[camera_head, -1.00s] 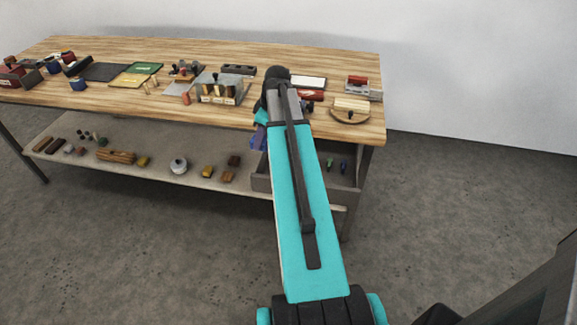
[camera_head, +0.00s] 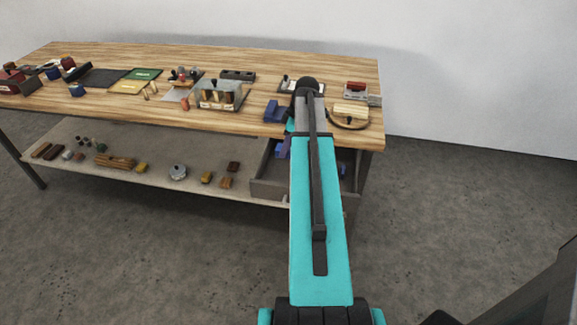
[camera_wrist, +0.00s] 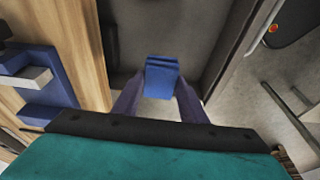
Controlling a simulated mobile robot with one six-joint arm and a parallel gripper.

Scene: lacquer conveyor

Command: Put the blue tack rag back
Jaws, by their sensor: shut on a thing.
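The blue tack rag (camera_wrist: 162,70) shows in the wrist view as a small folded blue block between the fingertips. My gripper (camera_wrist: 160,92) is shut on it. In the head view my gripper (camera_head: 283,149) is partly hidden behind my arm, and the rag cannot be made out there. The gripper is over the open grey drawer (camera_head: 268,188) under the bench's right end. The drawer's dark inside (camera_wrist: 205,25) lies below the rag in the wrist view.
A blue holder (camera_head: 275,112) stands on the wooden bench top (camera_head: 225,122) near its front edge, left of my arm. A round wooden item (camera_head: 349,119) is to the right. Tools and blocks fill the bench's left. A lower shelf (camera_head: 140,177) holds several small items.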

